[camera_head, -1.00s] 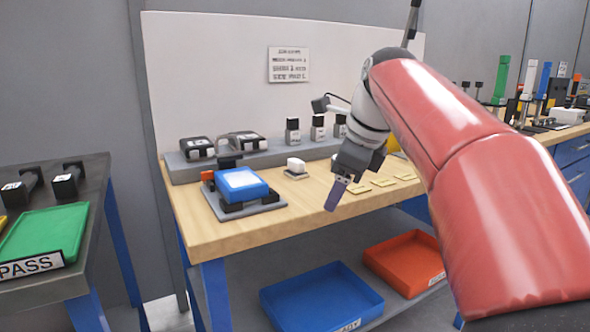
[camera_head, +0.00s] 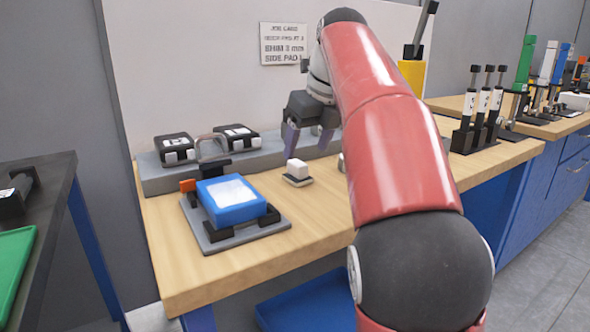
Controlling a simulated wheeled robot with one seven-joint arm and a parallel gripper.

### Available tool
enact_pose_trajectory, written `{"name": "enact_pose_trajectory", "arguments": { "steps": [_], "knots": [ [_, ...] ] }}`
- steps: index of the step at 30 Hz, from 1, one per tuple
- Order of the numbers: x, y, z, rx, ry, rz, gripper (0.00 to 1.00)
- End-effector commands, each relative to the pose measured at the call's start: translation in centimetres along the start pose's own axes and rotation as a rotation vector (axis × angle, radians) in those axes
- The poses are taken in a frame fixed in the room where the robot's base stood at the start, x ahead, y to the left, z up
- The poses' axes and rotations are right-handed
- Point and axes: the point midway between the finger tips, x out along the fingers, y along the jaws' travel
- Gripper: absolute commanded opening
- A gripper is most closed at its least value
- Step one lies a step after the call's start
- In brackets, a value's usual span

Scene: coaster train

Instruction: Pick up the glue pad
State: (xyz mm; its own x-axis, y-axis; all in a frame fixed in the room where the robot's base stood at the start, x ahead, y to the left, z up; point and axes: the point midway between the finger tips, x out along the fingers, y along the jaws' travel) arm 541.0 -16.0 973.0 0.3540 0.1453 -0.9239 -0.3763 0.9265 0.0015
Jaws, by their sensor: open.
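A small white block on a thin dark base (camera_head: 298,172) sits on the wooden bench right of the blue block; it may be the glue pad, but I cannot tell for sure. My gripper (camera_head: 308,146) is open and empty, fingers pointing down, and appears just above and behind the white block, apart from it. The flat yellowish pieces seen earlier on the bench are hidden behind my red arm.
A blue block (camera_head: 232,202) sits in a fixture on a grey plate (camera_head: 265,226). Two black-and-white devices (camera_head: 174,150) (camera_head: 237,138) stand on a grey riser (camera_head: 152,177). Black stands (camera_head: 481,133) are at the right. The bench's front left is clear.

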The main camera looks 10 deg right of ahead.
Motion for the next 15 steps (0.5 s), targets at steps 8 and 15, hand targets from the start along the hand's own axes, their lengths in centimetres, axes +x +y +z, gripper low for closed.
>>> {"name": "enact_pose_trajectory", "arguments": {
  "steps": [8, 15],
  "knots": [
    [3.7, 0.5, 0.4, -0.004, 0.003, 0.001, 0.66],
    [6.2, 0.6, 0.5, -0.003, 0.001, -0.001, 0.66]
  ]
}}
